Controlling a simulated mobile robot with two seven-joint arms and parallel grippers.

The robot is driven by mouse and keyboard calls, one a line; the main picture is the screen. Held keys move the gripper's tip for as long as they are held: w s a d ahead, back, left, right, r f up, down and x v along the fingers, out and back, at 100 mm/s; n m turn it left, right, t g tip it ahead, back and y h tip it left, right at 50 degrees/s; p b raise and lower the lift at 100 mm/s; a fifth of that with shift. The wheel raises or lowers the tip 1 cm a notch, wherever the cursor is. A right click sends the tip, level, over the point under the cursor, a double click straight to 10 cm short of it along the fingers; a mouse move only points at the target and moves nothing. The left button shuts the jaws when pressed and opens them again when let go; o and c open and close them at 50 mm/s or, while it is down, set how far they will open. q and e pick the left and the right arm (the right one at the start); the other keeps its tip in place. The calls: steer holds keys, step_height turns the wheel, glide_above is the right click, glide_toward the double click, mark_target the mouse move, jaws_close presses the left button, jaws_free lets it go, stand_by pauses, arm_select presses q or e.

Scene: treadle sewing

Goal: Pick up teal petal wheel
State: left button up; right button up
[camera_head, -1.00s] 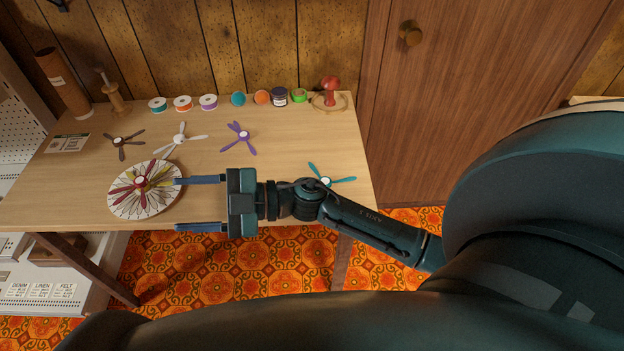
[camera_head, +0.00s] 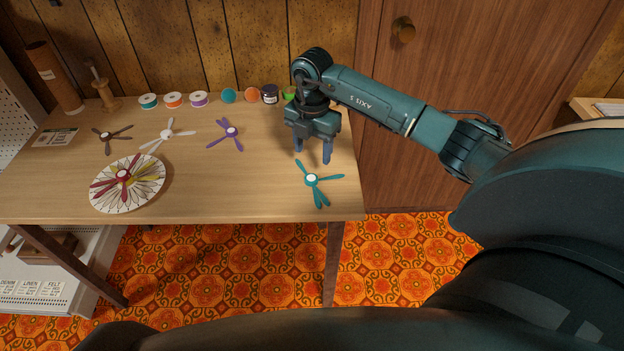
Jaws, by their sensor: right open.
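The teal petal wheel (camera_head: 311,180) lies flat near the right end of the wooden table (camera_head: 240,185). It has several narrow teal petals around a white hub. My right gripper (camera_head: 313,155) is above the table just behind the wheel, with its fingers pointing down. Its two blue fingers are apart, with nothing between them. The gripper appears not to touch the wheel. My left gripper is not in view.
Purple (camera_head: 232,131), white (camera_head: 168,135) and brown (camera_head: 111,138) petal wheels lie to the left. A round patterned disc (camera_head: 140,201) bears red and yellow petals. Spools and small jars line the back edge, partly hidden by my arm. A wooden cabinet (camera_head: 450,60) stands at right.

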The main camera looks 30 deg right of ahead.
mark_target(311, 178)
steer(key=shift+s+a+f, duration=0.1)
steer(key=shift+a+f, duration=0.05)
steer(key=shift+f, duration=1.05)
steer(key=shift+s+a+f, duration=0.1)
steer(key=shift+s+f, duration=0.05)
steer(key=shift+f, duration=1)
steer(key=shift+s+a+f, duration=0.1)
steer(key=shift+a+f, duration=0.05)
steer(key=shift+f, duration=1.05)
steer(key=shift+c, duration=0.4)
steer(key=c, duration=1)
